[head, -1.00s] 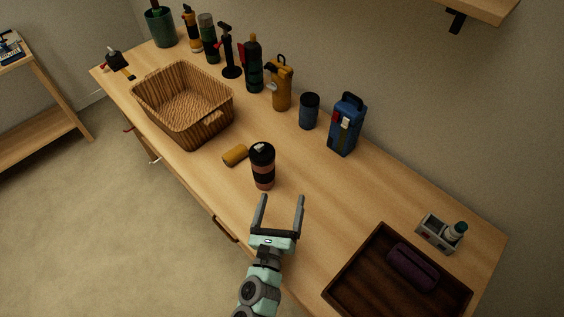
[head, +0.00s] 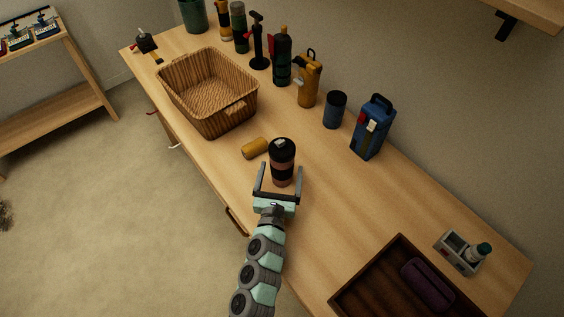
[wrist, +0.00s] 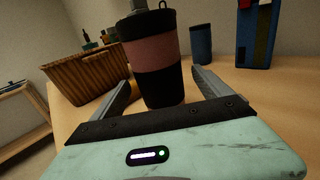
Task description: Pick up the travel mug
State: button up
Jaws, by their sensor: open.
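The travel mug (head: 282,160) is black with a dusty-pink band and a dark lid, and stands upright on the wooden counter. It also shows large in the wrist view (wrist: 156,56). My gripper (head: 278,170) is open, with one finger on each side of the mug's lower part. In the wrist view the mug stands between the fingers, and they do not appear closed on it.
A mustard-yellow cylinder (head: 255,148) lies just left of the mug, and a wicker basket (head: 212,118) stands beyond it. A blue cup (head: 335,110) and a blue lunch bag (head: 373,128) stand toward the wall. A dark tray (head: 372,276) is at lower right. The counter right of the mug is clear.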

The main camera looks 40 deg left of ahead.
jog(key=shift+x, duration=1.45)
jog(key=shift+r, duration=0.1)
jog(key=c, duration=1.7)
